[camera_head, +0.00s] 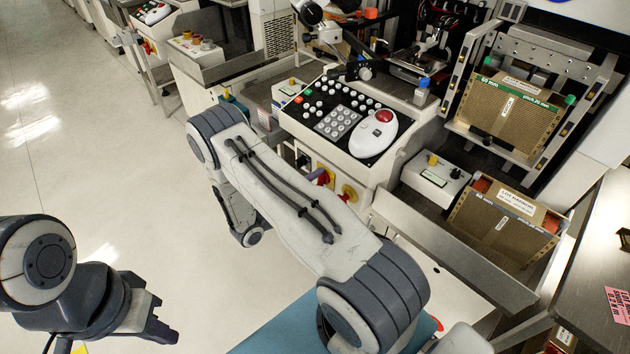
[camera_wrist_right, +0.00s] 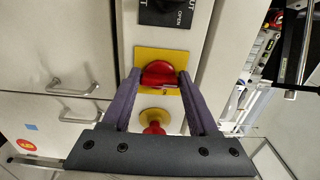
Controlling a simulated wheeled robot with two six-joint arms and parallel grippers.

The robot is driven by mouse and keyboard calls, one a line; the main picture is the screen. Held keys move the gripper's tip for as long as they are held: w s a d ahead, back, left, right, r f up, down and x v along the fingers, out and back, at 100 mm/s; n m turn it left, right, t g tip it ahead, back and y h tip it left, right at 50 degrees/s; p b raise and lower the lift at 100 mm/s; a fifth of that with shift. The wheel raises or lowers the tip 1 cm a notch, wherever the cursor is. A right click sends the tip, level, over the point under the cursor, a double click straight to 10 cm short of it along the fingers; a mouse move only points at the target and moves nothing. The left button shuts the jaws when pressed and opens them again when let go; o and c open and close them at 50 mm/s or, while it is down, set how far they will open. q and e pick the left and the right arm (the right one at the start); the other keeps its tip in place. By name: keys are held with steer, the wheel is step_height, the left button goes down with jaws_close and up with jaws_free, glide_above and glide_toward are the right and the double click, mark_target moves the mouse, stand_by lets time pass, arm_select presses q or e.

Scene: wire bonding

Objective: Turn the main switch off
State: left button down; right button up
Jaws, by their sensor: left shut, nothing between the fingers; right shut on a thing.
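The main switch (camera_wrist_right: 160,71) is a red rotary knob on a yellow plate, on the pale front of the machine in the right wrist view. The fingers of my right gripper (camera_wrist_right: 160,80) lie on both sides of the red knob and are shut on it. In the head view the switch (camera_head: 325,178) is partly hidden by my right gripper (camera_head: 315,175) and arm. I cannot tell the knob's exact turn angle. My left gripper (camera_head: 163,331) is shut and empty at the lower left, away from the machine.
A second red knob on a round yellow base (camera_wrist_right: 154,122) sits beside the switch, between my fingers; it also shows in the head view (camera_head: 348,193). A control panel (camera_head: 340,120) with white buttons is above. Brown magazines (camera_head: 510,115) stand to the right. The floor at left is free.

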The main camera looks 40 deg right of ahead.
stand_by(0.4)
steer(key=o, duration=1.4)
steer(key=a, duration=0.7)
steer(key=a+b, duration=0.1)
steer(key=a, duration=0.2)
steer(key=shift+s+a, duration=0.2)
steer(key=shift+s, duration=0.2)
